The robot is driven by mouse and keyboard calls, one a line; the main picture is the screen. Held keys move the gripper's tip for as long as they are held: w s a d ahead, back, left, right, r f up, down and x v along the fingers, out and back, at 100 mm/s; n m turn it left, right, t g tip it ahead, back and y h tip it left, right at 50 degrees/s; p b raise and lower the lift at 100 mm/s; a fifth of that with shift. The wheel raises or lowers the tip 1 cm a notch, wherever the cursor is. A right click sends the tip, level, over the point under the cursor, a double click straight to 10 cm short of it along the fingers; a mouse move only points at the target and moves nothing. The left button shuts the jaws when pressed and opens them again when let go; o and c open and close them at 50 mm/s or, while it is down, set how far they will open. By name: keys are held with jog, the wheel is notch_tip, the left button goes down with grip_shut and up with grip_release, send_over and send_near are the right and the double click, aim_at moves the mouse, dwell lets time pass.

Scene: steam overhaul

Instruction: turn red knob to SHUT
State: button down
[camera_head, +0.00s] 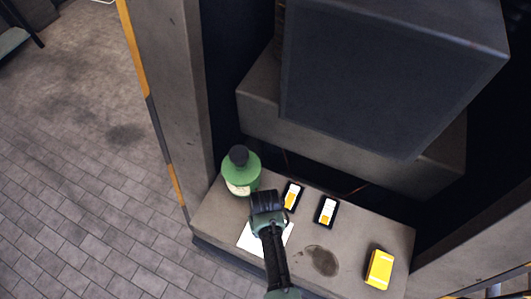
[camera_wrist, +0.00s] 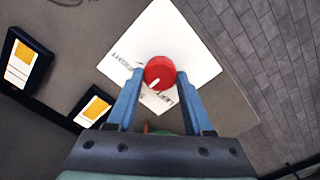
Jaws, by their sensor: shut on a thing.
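The red knob (camera_wrist: 160,73) sits on a white plate (camera_wrist: 198,52) in the wrist view. Its white mark points to the lower left in that view. Dark lettering is printed on the plate left of the knob and below it, too small and partly covered to read surely. My gripper (camera_wrist: 159,78) has its two blue fingers on either side of the knob, shut on it. In the head view my gripper (camera_head: 267,205) is over the white plate (camera_head: 249,240), and the knob is hidden beneath it.
A green bottle (camera_head: 241,174) with a dark cap stands close left of my gripper. Two dark-framed cards (camera_head: 292,196) (camera_head: 327,211) lie to the right. A yellow box (camera_head: 379,268) is at the far right of the ledge (camera_head: 345,245). A large grey block (camera_head: 390,75) overhangs behind.

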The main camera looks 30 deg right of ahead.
jog(key=shift+c, duration=1.5)
grip_release()
notch_tip(320, 180, up, 13)
